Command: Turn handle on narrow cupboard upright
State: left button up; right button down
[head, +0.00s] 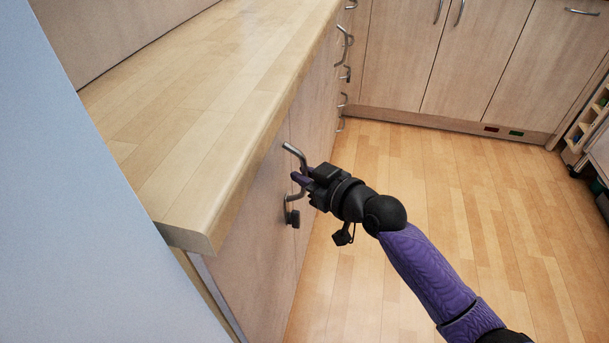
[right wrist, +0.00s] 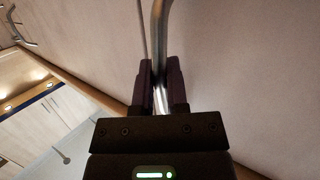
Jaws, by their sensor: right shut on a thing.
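A curved metal handle (head: 295,154) stands out from the pale wood cupboard front (head: 262,235) under the worktop. My right gripper (head: 302,180) is shut on the handle's middle, with one end showing above the fingers and the other below. In the right wrist view, the metal bar (right wrist: 159,38) runs between the two dark purple fingers (right wrist: 160,88). A small dark piece (head: 292,218) sits at the handle's lower end. My left gripper is not in view.
The wooden worktop (head: 190,120) overhangs the cupboard front, its near corner left of my right arm. More handles (head: 344,45) line the same run farther back. Cupboards (head: 465,60) close off the back. The wood floor (head: 440,180) is clear to the right.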

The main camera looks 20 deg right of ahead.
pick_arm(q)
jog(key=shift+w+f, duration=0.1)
pick_arm(e)
jog(key=shift+d, duration=0.1)
jog(key=c, duration=1)
grip_release()
jog(key=o, duration=0.3)
jog(key=shift+w, duration=0.1)
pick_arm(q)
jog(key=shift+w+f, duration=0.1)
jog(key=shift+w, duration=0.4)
pick_arm(e)
jog(key=shift+o, duration=0.2)
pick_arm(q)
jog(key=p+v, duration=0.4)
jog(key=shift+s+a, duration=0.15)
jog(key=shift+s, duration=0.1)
pick_arm(e)
jog(key=v, duration=1)
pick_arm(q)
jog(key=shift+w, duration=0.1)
